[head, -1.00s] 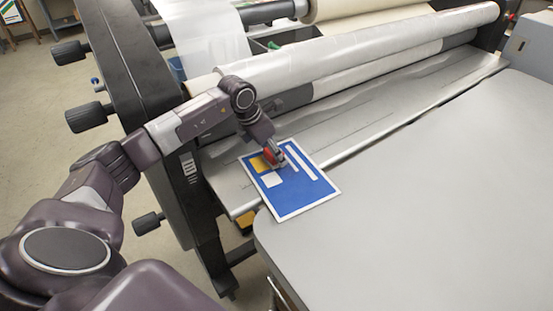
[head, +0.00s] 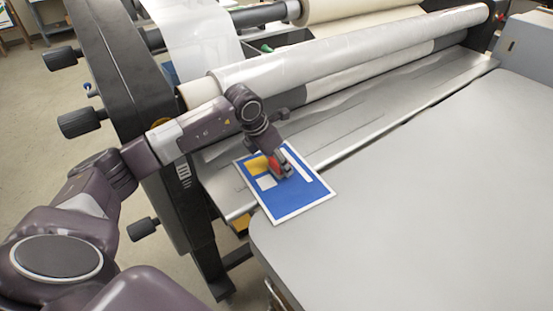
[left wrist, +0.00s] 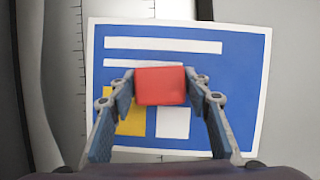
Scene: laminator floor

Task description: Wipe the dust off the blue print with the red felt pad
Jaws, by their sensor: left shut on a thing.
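The blue print (head: 306,194) has a white border, white bars, and a yellow and a white block. It lies across the laminator's metal bed and the edge of the grey table. My left gripper (head: 278,166) is over the print's upper part, shut on the red felt pad (head: 273,161). In the left wrist view the red pad (left wrist: 160,86) sits between both fingers, over the print (left wrist: 238,85), covering part of a white bar and the yellow and white blocks. I cannot tell whether the pad touches the print. No dust is discernible. My right gripper is not in view.
The laminator's film-covered roller (head: 350,47) runs behind the print, close to my left arm. Its dark side frame (head: 125,85) with black knobs stands at the left. The grey table (head: 420,190) at the right is clear.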

